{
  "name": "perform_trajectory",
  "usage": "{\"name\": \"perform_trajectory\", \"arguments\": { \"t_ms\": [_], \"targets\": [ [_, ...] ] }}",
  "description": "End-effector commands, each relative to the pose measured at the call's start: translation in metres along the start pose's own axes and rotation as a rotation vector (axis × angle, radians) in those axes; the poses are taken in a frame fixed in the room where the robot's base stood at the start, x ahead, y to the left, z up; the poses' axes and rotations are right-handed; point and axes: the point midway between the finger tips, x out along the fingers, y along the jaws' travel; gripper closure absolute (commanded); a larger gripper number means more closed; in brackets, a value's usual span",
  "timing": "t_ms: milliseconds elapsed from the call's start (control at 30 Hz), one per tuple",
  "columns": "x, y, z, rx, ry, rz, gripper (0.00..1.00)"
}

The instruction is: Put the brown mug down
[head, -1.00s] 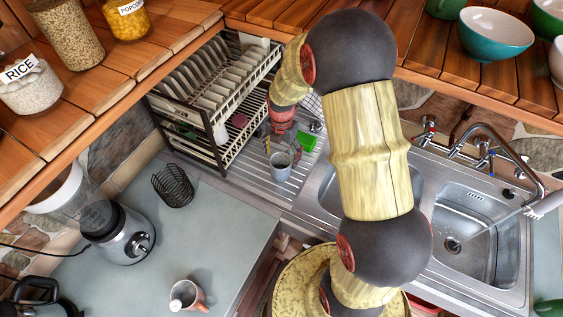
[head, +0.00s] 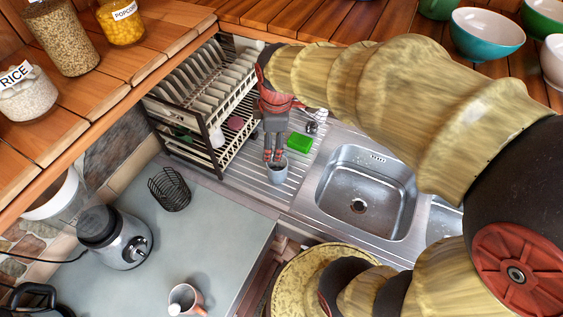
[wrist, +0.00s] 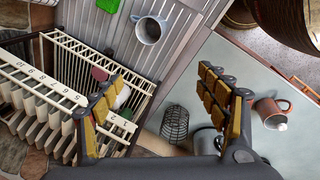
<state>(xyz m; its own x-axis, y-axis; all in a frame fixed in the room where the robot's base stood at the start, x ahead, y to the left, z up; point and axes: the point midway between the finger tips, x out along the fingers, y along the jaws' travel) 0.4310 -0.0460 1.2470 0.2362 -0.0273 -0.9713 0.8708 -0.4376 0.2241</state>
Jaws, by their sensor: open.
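The brown mug (head: 186,299) stands on the grey counter at the bottom of the head view, with something white showing in its mouth. It is at the right in the wrist view (wrist: 270,112). My gripper (head: 274,157) is over the sink's drainboard, well apart from the brown mug. In the wrist view my gripper (wrist: 157,80) has its fingers spread with nothing between them. A grey-blue mug (head: 278,174) is on the drainboard just below the fingertips in the head view; in the wrist view it (wrist: 149,30) lies beyond the fingers.
The dish rack (head: 150,105) with plates stands left of my gripper. A green sponge (head: 300,143) lies right of it. A black wire basket (head: 170,188) and a blender-like appliance (head: 118,240) stand on the counter (head: 215,235). The counter's middle is clear.

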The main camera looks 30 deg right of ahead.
Motion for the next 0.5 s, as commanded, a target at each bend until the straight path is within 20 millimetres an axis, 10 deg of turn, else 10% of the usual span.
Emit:
{"name": "perform_trajectory", "arguments": {
  "t_ms": [500],
  "targets": [
    [-0.103, -0.105, 0.007, 0.967, 0.202, 0.121, 0.26]
  ]
}}
